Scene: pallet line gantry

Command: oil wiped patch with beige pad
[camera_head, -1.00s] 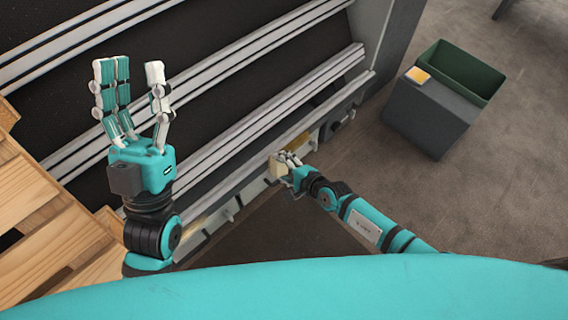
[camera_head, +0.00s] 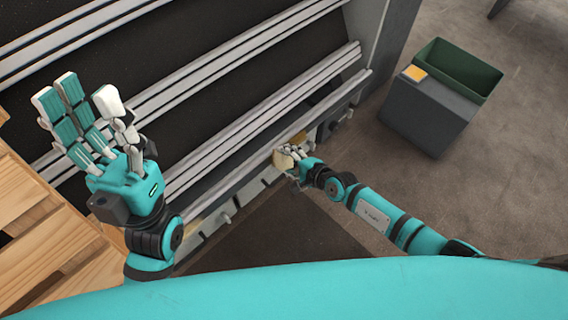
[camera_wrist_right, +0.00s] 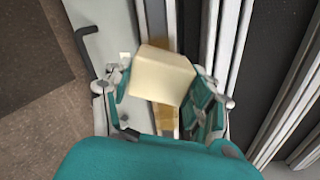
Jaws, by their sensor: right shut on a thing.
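The beige pad (camera_head: 283,160) is a pale block held by my right gripper (camera_head: 294,158) at the lower edge of the rail frame. In the right wrist view the pad (camera_wrist_right: 161,76) sits between the fingers of my right gripper (camera_wrist_right: 165,98), tilted. A yellowish-brown patch (camera_wrist_right: 164,117) shows on the frame just behind and below the pad, partly hidden by it. In the head view a similar patch (camera_head: 299,137) lies just beyond the pad. Contact between pad and surface cannot be told. My left gripper (camera_head: 85,100) is raised, open and empty over the rails.
A grey cabinet (camera_head: 425,115) with a yellow pad (camera_head: 414,73) on top stands at right, with an open green bin (camera_head: 460,68) beside it. A wooden pallet (camera_head: 50,235) is at left. A black bent handle (camera_wrist_right: 84,45) sticks out near my right gripper.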

